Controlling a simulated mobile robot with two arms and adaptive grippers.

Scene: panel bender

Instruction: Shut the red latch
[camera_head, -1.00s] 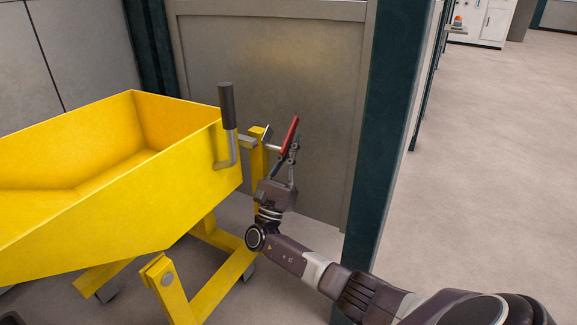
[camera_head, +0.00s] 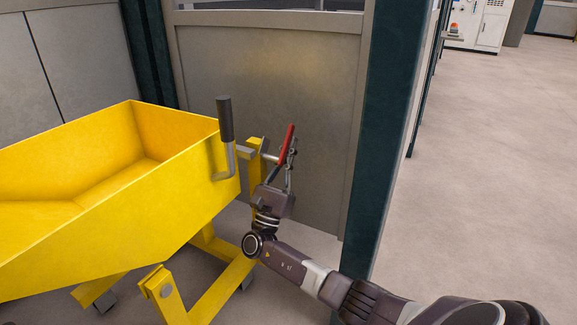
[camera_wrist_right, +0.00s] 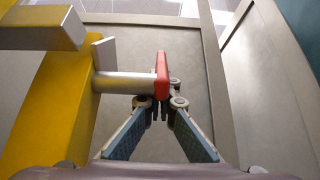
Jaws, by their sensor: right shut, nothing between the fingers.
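The red latch (camera_head: 287,144) is a red lever on a metal pin at the yellow post (camera_head: 254,160) of the tipping bin. It stands nearly upright, tilted a little to the right at its top. In the right wrist view the red latch (camera_wrist_right: 162,75) shows nearly edge-on at the end of its grey pin (camera_wrist_right: 125,84). My right gripper (camera_head: 289,160) points up at the latch from below; its fingertips (camera_wrist_right: 161,106) are together and empty, just at the latch's lower side. I cannot tell whether they touch it. My left gripper is out of view.
The yellow bin (camera_head: 100,200) with its dark-gripped handle (camera_head: 225,120) stands to the left of the latch. A grey panel (camera_head: 310,90) lies behind, and a dark teal post (camera_head: 385,130) stands to the right. Open floor (camera_head: 490,180) lies beyond the post.

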